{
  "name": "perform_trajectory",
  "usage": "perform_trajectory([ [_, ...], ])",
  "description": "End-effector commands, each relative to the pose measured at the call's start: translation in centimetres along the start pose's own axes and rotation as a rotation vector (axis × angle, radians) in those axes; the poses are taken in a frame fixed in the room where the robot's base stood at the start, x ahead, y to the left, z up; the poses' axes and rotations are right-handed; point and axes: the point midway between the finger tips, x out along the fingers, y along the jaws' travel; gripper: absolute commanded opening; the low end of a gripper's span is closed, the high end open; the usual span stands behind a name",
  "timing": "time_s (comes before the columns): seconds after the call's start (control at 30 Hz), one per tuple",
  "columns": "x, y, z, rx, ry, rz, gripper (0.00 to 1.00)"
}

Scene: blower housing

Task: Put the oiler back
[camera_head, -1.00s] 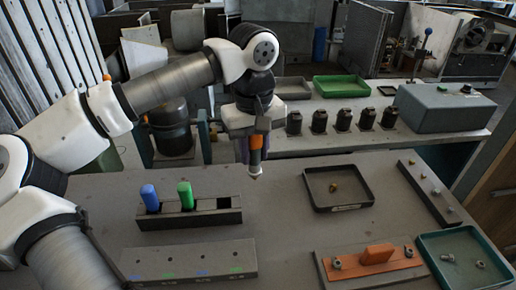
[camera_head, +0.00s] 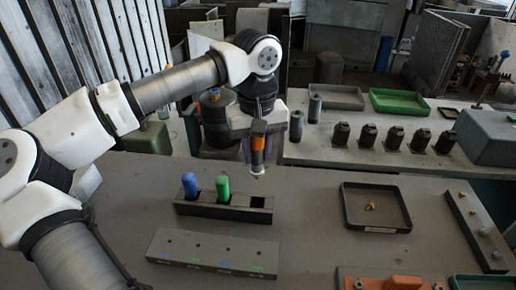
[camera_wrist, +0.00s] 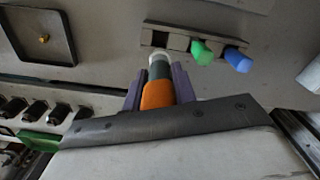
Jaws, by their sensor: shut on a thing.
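My gripper (camera_head: 257,150) points down and is shut on the oiler, with its purple fingers on both sides. The oiler (camera_head: 258,143) has an orange band, a dark grey part and a pale tip, and hangs upright above the table. In the wrist view the oiler (camera_wrist: 158,94) points toward the dark rack (camera_wrist: 174,37). The rack (camera_head: 224,210) holds a blue oiler (camera_head: 189,184) and a green oiler (camera_head: 222,187) in its left and middle slots. Its right slot (camera_head: 257,203) is empty. The held oiler's tip appears above that slot's back side, apart from it.
A grey plate (camera_head: 212,253) with coloured marks lies in front of the rack. A black tray (camera_head: 375,226) with small brass parts is to the right. A strip with knobs (camera_head: 475,230) lies at far right. The back bench carries dark blocks (camera_head: 367,136) and a green tray (camera_head: 399,102).

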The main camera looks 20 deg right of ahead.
Motion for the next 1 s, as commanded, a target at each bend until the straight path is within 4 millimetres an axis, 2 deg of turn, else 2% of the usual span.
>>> perform_trajectory([
  [0.6, 6.9, 0.0, 0.0, 0.000, 0.000, 0.001, 0.00],
  [0.77, 7.6, 0.0, 0.0, 0.000, 0.000, 0.001, 0.00],
  [1.0, 7.6, 0.0, 0.0, 0.000, 0.000, 0.000, 0.00],
])
